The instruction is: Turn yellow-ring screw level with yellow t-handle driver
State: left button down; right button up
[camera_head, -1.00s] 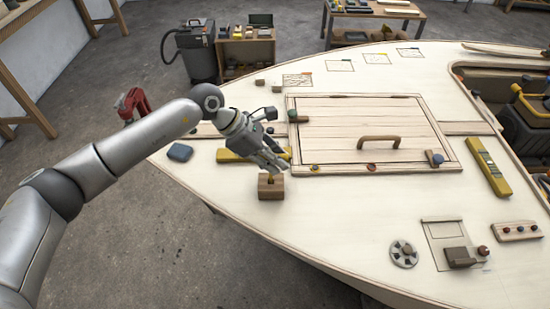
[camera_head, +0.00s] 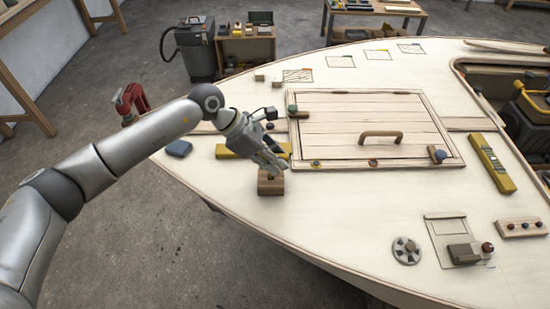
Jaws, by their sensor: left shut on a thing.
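My left gripper (camera_head: 274,168) reaches down from the upper left to the top of a small wooden block (camera_head: 270,187) on the pale plywood deck. Its fingers are close together, shut on the yellow t-handle driver at the block. The driver is almost wholly hidden by the fingers. The yellow-ring screw (camera_head: 316,163) sits in the near edge of the hatch frame, right of the gripper and apart from it. It is too small to tell whether it stands level. My right gripper is not in view.
The hatch (camera_head: 330,120) has a wooden handle (camera_head: 380,137) standing up. A yellow level (camera_head: 236,152) lies behind the gripper, another yellow tool (camera_head: 490,162) at the right. A disc (camera_head: 406,250) lies near the front edge. The deck right of the block is clear.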

pick_arm(q)
jog(key=c, duration=1.3)
grip_release()
jog(key=shift+o, duration=0.2)
jog(key=v, duration=1.2)
jog(key=shift+f, duration=0.1)
